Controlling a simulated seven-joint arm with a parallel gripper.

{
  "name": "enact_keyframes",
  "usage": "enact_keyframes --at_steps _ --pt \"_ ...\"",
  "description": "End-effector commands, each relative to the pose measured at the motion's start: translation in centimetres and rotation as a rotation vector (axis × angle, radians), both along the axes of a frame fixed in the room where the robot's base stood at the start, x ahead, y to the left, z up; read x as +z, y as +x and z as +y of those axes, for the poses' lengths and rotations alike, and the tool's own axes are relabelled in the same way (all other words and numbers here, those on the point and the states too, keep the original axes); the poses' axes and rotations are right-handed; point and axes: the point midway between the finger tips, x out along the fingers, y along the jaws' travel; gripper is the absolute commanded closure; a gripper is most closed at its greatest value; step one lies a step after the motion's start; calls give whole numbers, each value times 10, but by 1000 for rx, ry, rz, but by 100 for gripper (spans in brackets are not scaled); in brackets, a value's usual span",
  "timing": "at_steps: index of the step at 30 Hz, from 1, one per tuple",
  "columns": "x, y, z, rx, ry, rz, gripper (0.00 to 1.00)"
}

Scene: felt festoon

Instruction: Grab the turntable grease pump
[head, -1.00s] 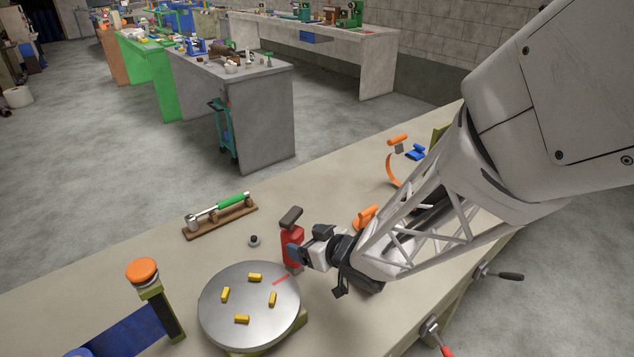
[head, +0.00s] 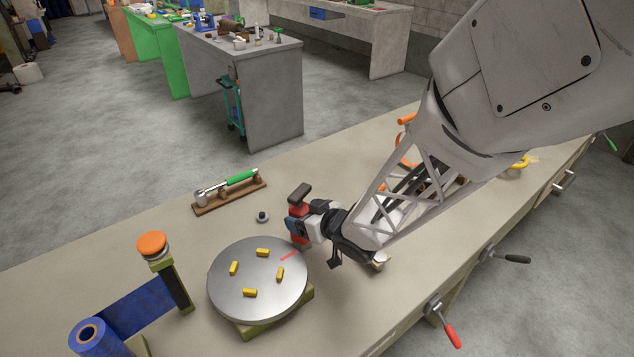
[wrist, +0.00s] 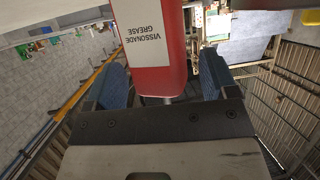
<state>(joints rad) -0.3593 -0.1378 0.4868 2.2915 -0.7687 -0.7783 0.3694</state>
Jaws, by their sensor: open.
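The grease pump (head: 300,209) is a red body with a dark handle on top. It stands upright on the bench just behind and right of the round metal turntable (head: 258,280). My gripper (head: 296,227) is at the pump's body and hides most of its middle in the head view. In the wrist view the pump (wrist: 152,45) shows its white label "VISSONADE GREASE" between my two blue finger pads (wrist: 163,82). The fingers are open, one on each side, with visible gaps beside the body.
Yellow blocks (head: 250,293) lie on the turntable. A small dark knob (head: 262,217) and a green-handled tool on a wooden rack (head: 230,190) are behind. An orange-topped post (head: 152,246) and blue roll (head: 95,338) stand left. Bare bench (head: 80,270) lies at far left.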

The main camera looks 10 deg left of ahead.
Motion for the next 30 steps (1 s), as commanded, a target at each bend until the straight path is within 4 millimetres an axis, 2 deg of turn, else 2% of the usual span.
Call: enact_keyframes --at_steps 7,25,30 --pt "-6 9 12 0 0 1 21" --pt "-7 10 13 0 -1 1 21" --pt "-7 10 13 0 -1 1 45"
